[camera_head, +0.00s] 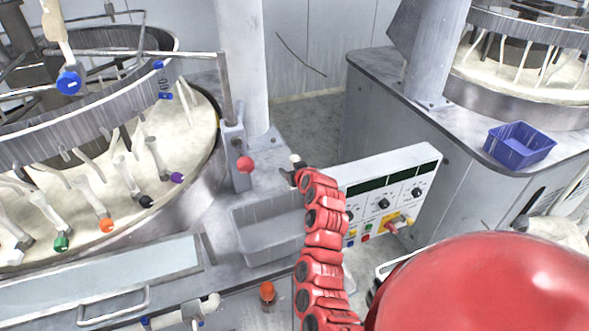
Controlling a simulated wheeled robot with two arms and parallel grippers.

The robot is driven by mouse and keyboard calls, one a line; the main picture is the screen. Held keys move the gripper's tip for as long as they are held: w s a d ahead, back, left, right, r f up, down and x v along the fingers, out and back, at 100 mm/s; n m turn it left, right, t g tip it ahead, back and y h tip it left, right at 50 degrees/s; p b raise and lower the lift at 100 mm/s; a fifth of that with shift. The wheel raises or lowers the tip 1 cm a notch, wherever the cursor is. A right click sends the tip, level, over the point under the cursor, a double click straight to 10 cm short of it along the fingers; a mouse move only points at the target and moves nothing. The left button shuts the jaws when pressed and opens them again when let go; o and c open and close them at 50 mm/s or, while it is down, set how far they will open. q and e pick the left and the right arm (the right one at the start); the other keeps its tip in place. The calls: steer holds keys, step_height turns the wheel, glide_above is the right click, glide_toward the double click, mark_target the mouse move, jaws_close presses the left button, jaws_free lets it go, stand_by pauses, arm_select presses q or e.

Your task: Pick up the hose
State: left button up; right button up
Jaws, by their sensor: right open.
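I cannot make out a hose for certain. A thin dark line, perhaps a cable or hose, runs down the back wall (300,55). My right arm, red and jointed, rises from the bottom. Its small dark right gripper (290,178) is at the top end, open, near a small white tip (295,158). The gripper is small in the picture, and I see nothing held in it. My left gripper is not in view.
A polishing platen (185,130) with several coloured-capped nozzles fills the left. A red-knobbed lever (245,163) stands beside the gripper. A grey basin (265,225) lies below it. A control panel (425,165) is to the right; a blue bin (520,145) sits on the right machine.

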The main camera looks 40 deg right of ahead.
steer(key=shift+f, duration=0.1)
jaws_close()
stand_by(0.3)
